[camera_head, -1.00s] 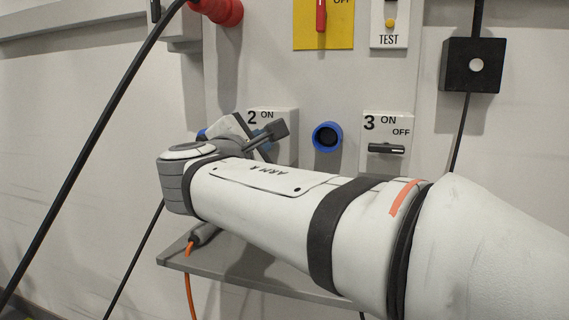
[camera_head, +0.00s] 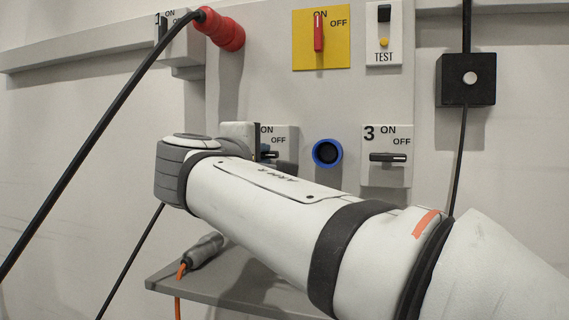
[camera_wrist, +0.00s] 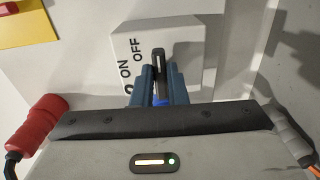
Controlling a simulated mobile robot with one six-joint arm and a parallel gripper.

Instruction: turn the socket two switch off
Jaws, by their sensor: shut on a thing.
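The socket two switch is a white box with ON and OFF labels; in the wrist view its plate (camera_wrist: 190,45) is ahead of my gripper (camera_wrist: 159,72). Its dark lever (camera_wrist: 158,55) sits between my blue fingers, which are shut on it. The lever's pale-marked end points up in the wrist view, on the OFF side. In the head view the switch box (camera_head: 288,152) is partly hidden by my arm and gripper (camera_head: 262,150); the visible part of the lever lies about level. The "2" label is covered there.
Blue socket (camera_head: 327,153) and switch 3 (camera_head: 388,157) are to the right. A red plug (camera_head: 220,30) with a black cable hangs at upper left. A yellow-plated red switch (camera_head: 319,35) is above. A grey connector (camera_head: 203,251) lies on the shelf (camera_head: 225,292) below.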

